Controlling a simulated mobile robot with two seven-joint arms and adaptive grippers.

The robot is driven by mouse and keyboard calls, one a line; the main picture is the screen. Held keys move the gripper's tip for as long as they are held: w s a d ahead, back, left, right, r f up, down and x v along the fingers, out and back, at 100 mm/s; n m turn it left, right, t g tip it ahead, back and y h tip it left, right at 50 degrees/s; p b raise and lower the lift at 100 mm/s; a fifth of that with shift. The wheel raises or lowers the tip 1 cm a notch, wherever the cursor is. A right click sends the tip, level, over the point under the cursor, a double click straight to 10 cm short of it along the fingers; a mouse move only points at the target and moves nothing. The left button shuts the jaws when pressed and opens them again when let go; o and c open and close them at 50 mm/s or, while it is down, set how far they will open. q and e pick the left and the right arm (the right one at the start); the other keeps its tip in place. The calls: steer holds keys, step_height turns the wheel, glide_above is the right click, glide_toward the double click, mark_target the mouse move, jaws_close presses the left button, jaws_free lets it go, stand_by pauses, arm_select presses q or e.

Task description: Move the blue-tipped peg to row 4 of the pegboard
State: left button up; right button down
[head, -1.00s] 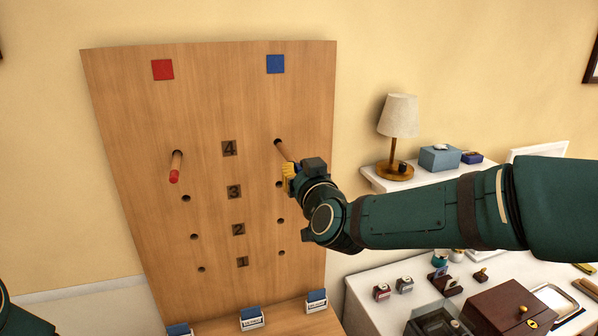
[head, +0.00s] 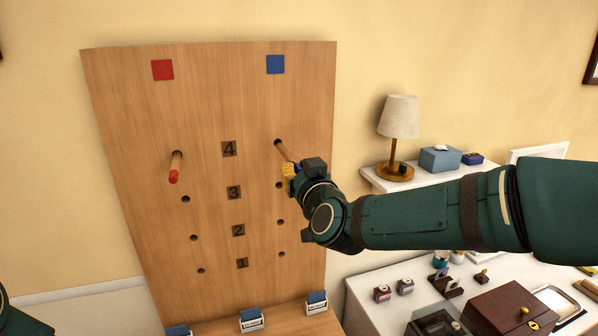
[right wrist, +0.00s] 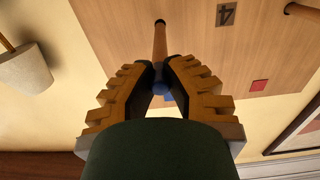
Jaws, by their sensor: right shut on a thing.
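The wooden pegboard (head: 225,110) stands upright with number tiles 1 to 4. The blue-tipped peg (head: 284,151) points out of the row 4 hole in the right column, below the blue square (head: 275,64). Its far end meets that hole; how deep it sits I cannot tell. My right gripper (head: 291,171) is shut on the peg's outer end. In the right wrist view my right gripper (right wrist: 160,75) has its yellow fingers around the peg (right wrist: 160,42), with the blue tip (right wrist: 162,88) between them. My left gripper is out of view.
A red-tipped peg (head: 175,168) sticks out in row 4 of the left column. Lower holes in both columns are empty. A lamp (head: 398,130) and boxes stand on a shelf at right, above a cluttered white desk (head: 365,310). Small blue-and-white boxes (head: 251,319) line the board's foot.

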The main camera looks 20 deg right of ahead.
mark_target(292, 158)
stand_by(0.5)
steer(key=shift+w+a, duration=0.1)
steer(key=shift+w, duration=2.45)
steer(key=c, duration=1)
jaws_free()
steer(key=s, duration=1.2)
steer(key=shift+d, duration=0.2)
steer(key=shift+f, duration=0.1)
